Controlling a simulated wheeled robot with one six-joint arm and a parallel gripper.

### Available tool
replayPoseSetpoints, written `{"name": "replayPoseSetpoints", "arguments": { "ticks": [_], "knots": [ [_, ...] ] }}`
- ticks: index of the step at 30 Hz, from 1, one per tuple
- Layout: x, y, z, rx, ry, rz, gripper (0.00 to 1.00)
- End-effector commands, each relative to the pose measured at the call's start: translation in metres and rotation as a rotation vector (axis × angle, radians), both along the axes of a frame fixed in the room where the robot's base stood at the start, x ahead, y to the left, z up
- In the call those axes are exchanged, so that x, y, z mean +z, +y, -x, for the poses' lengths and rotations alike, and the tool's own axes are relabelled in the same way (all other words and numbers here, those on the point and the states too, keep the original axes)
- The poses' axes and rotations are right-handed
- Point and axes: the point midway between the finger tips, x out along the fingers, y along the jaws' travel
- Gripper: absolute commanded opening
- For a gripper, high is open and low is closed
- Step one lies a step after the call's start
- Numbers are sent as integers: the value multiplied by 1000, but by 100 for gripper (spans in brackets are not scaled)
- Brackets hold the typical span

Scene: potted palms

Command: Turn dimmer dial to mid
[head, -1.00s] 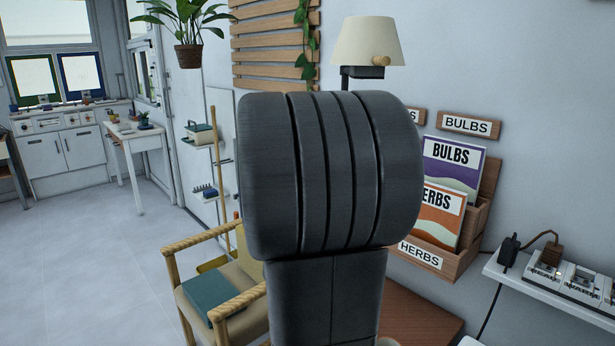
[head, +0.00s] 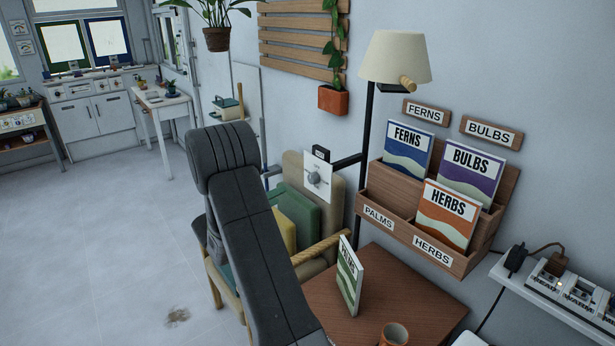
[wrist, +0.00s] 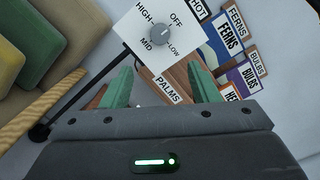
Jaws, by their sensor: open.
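The dimmer dial (head: 314,178) is a round grey knob on a white square plate (head: 317,192), held on a bracket from the lamp pole. In the wrist view the dial (wrist: 160,35) shows near the top, with OFF, LOW, MID and HIGH printed around it on the plate (wrist: 130,27). I cannot clearly tell which mark the knob points to. My gripper (wrist: 161,72) is open, its two green fingers apart and empty, below the dial in the wrist view and not visibly touching it. In the head view my arm hides the gripper.
A floor lamp (head: 395,58) stands by the wall. A wooden rack (head: 395,218) holds FERNS, BULBS and HERBS packets. Another packet (head: 349,276) and a terracotta pot (head: 394,334) stand on a brown table (head: 415,300). A cushioned chair (head: 318,250) is close behind my arm.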

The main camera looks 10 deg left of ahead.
Motion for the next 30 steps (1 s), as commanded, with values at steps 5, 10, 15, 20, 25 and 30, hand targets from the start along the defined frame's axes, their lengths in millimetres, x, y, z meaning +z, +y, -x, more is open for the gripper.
{"name": "replayPoseSetpoints", "arguments": {
  "ticks": [5,10,15,20,25,30],
  "knots": [
    [1,-11,-14,-1,0,5,55],
    [2,-34,-41,-4,1,5,55],
    [2,-57,-70,-2,0,4,55],
    [1,-74,-91,-2,1,3,55],
    [1,-83,-104,-1,0,3,55],
    [0,-85,-107,1,1,2,55]
  ]
}}
